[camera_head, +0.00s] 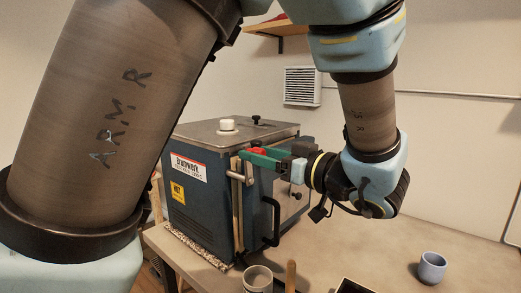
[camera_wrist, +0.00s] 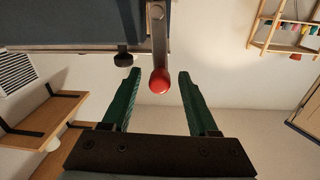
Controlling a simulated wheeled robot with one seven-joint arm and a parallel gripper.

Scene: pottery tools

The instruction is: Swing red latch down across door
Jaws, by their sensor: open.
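The red latch knob (camera_wrist: 159,81) sits at the end of a metal latch bar (camera_wrist: 157,32) in the wrist view. In the head view the red knob (camera_head: 257,151) shows at the top front edge of the blue kiln (camera_head: 205,212). My gripper (camera_wrist: 155,76) is open, with one green finger on each side of the knob and a gap to both. In the head view my gripper (camera_head: 262,158) reaches in from the right at the kiln's top corner and partly hides the latch. The kiln door's black handle (camera_head: 272,222) shows below my gripper.
The kiln stands on a table (camera_head: 340,245). A grey-blue cup (camera_head: 432,267) stands at right, and another cup (camera_head: 257,279) is at the front near a wooden handle (camera_head: 291,276). A wall shelf (camera_wrist: 45,115) shows in the wrist view. The table's middle right is mostly clear.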

